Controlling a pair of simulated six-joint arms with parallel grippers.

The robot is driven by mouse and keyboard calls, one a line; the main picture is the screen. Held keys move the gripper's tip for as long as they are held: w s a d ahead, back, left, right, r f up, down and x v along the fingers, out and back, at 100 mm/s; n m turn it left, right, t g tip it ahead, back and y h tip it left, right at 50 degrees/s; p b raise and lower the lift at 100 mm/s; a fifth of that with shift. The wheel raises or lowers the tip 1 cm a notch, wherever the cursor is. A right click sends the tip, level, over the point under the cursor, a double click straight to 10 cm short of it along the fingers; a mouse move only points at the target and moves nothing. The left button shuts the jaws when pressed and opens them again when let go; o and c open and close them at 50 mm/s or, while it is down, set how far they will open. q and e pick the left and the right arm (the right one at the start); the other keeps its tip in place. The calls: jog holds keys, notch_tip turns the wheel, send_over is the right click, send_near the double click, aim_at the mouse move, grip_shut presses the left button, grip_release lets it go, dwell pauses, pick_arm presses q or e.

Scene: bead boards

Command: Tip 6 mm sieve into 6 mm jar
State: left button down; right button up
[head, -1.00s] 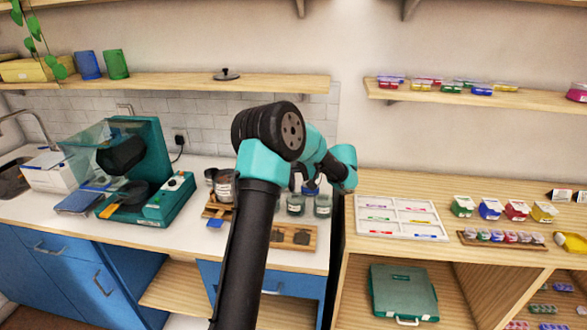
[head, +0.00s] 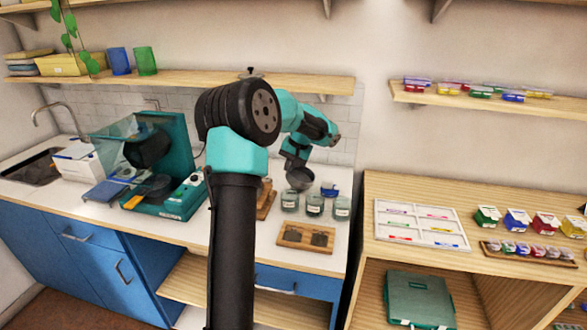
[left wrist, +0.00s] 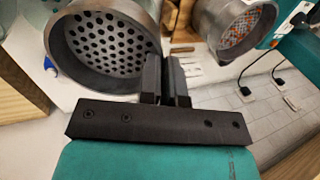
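My left gripper (head: 296,160) is over the counter in the head view, with a grey metal sieve (head: 300,180) at its fingers. In the left wrist view the gripper (left wrist: 166,80) has its fingers close together at the wall of a round metal sieve (left wrist: 105,45). Its perforated base shows many dark holes and no beads that I can make out. The sieve hangs just above and behind three small labelled glass jars: a left jar (head: 289,201), a middle jar (head: 314,205) and a right jar (head: 342,208). Their labels are too small to read. My right gripper is out of view.
A second metal sieve (left wrist: 236,30) with orange beads shows in the left wrist view. A wooden tray (head: 284,235) with two dark squares lies in front of the jars. A teal machine (head: 178,150) stands left. My left arm hides part of the counter. A blue item (head: 330,190) is behind the jars.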

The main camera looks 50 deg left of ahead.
pick_arm(q)
jog(key=shift+r, duration=0.2)
dwell(0.3)
jog(key=shift+s+a+r+t+h, duration=0.1)
jog(key=shift+r+t+h, duration=0.5)
jog(key=shift+r+h, duration=0.2)
jog(key=shift+r+t+h, duration=0.5)
jog(key=shift+r+h, duration=0.15)
jog(key=shift+h, duration=0.05)
